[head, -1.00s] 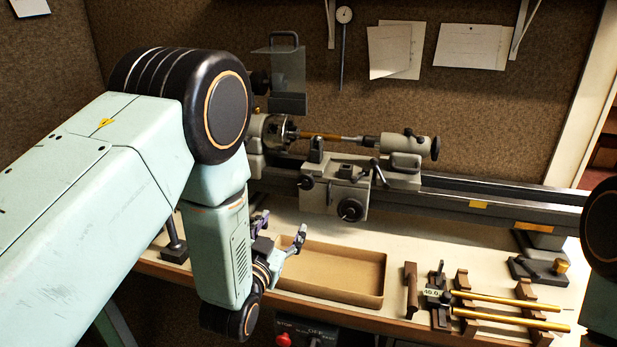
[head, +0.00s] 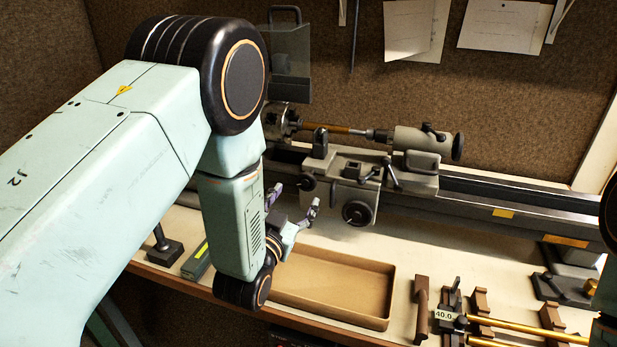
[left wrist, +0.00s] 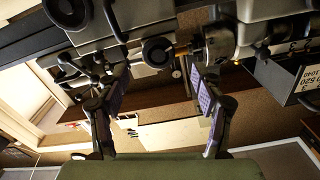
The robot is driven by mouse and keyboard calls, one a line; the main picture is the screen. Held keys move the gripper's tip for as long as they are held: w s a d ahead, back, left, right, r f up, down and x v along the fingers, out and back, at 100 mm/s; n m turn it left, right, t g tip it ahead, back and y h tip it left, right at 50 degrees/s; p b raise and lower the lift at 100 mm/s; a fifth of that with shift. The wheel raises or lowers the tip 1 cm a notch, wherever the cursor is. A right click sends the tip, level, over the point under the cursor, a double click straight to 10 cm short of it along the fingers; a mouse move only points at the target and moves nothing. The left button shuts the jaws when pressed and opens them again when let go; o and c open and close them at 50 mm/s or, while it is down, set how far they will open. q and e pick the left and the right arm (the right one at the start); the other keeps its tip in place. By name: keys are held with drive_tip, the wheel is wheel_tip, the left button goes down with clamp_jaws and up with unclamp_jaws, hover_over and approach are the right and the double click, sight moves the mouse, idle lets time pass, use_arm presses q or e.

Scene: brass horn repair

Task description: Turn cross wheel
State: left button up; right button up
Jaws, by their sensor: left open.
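The lathe carriage (head: 350,172) carries two dark round handwheels. The smaller wheel (head: 307,182) is on its left side and the larger wheel (head: 357,213) on its front. I cannot tell which is the cross wheel. My left gripper (head: 293,199) is open and empty, just in front of and below the smaller wheel. In the left wrist view, which looks upside down, the open fingers (left wrist: 157,78) point toward one dark wheel (left wrist: 158,52), which lies between and beyond the tips. I see no contact. Another wheel (left wrist: 65,10) shows at top left. My right gripper is out of view.
A brown tray (head: 335,285) lies below the gripper near the bench's front edge. The chuck (head: 281,120) and tailstock (head: 425,142) hold a brass-coloured rod. Brass rods (head: 520,330) rest on brown supports at the right.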

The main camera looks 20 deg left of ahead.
sight(306, 183)
use_arm(q)
drive_tip(key=shift+w+d, duration=0.35)
drive_tip(key=shift+w, duration=0.2)
drive_tip(key=w, duration=0.6)
drive_tip(key=shift+a, duration=0.1)
drive_tip(key=shift+w, duration=0.2)
drive_tip(key=shift+s+r, duration=0.1)
drive_tip(key=shift+a, duration=0.1)
drive_tip(key=shift+c, duration=0.2)
drive_tip(key=c, duration=1.1)
drive_tip(key=shift+n, duration=0.4)
